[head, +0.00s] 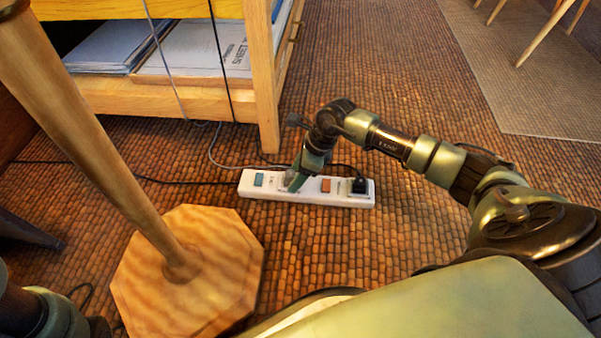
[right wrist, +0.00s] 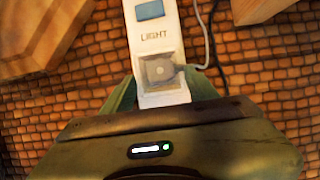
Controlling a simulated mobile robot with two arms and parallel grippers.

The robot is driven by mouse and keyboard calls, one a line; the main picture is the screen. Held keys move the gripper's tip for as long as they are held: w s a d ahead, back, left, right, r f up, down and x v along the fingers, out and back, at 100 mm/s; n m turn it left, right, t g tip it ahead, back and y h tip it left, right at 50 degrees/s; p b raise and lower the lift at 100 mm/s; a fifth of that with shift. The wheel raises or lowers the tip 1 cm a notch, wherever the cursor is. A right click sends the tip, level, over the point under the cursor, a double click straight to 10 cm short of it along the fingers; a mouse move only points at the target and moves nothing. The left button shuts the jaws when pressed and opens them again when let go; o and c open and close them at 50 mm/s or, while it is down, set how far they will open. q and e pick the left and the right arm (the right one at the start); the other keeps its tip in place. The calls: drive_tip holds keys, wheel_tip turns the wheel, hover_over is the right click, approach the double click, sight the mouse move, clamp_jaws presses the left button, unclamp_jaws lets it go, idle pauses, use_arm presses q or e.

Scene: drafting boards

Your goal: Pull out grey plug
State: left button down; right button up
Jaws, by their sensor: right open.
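A white power strip (head: 305,197) lies on the woven floor. The grey plug (right wrist: 160,71) sits in the strip below the word LIGHT and a blue switch (right wrist: 150,10) in the right wrist view. My right gripper (right wrist: 163,92) is open, its two green fingers on either side of the strip by the grey plug. I cannot tell whether they touch it. In the head view the right gripper (head: 294,181) points down over the strip and mostly hides the plug. My left gripper is out of view; only part of my left arm shows at bottom left.
A wooden cabinet leg (head: 266,110) stands behind. A wooden stand base (head: 190,285) is at front left. Thin cords (head: 212,150) run behind the strip.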

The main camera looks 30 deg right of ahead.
clamp_jaws()
idle(0.4)
drive_tip(key=shift+r+p, duration=3.25)
drive_tip(key=shift+r, duration=0.25)
